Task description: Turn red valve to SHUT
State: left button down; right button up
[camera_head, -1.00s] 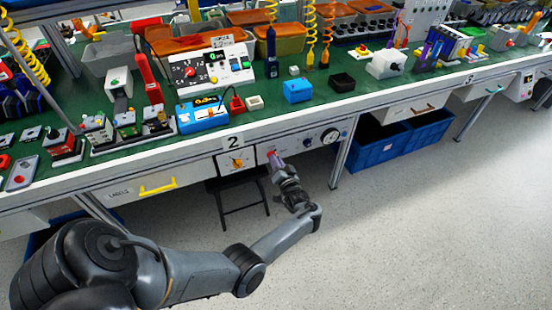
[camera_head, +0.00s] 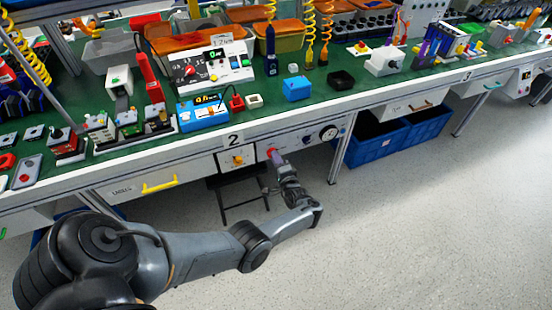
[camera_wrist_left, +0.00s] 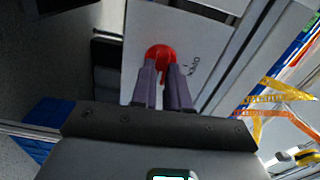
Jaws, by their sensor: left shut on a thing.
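The red valve (camera_wrist_left: 160,54) shows in the left wrist view as a round red knob on a white panel (camera_wrist_left: 205,40). In the head view the valve (camera_head: 271,152) is a small red spot on the panel under the bench edge. My left gripper (camera_wrist_left: 162,72) is at the valve, its two grey-purple fingers closed on the knob's near part. It also shows in the head view (camera_head: 276,160). The fingers hide part of the knob. My right gripper is not in view.
Left of the valve is a panel with an orange rotary switch (camera_head: 238,160), under the number 2. A round gauge (camera_head: 328,132) is to the right. A black stool (camera_head: 236,200) stands below. The floor at right is clear.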

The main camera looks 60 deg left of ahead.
pick_arm(q)
jog(key=shift+m, duration=0.5)
jog(key=c, duration=1.1)
grip_release()
jog(key=shift+s+d+p, duration=0.3)
jog(key=shift+d+p, duration=0.05)
jog(key=shift+d, duration=1.4)
jog(key=shift+s+d+p, duration=0.3)
jog(key=shift+d+p, duration=0.05)
jog(key=shift+d, duration=1.45)
jog(key=shift+s+d+p, duration=0.3)
jog(key=shift+d+p, duration=0.05)
jog(key=shift+d, duration=1.4)
jog(key=shift+s+f, duration=0.1)
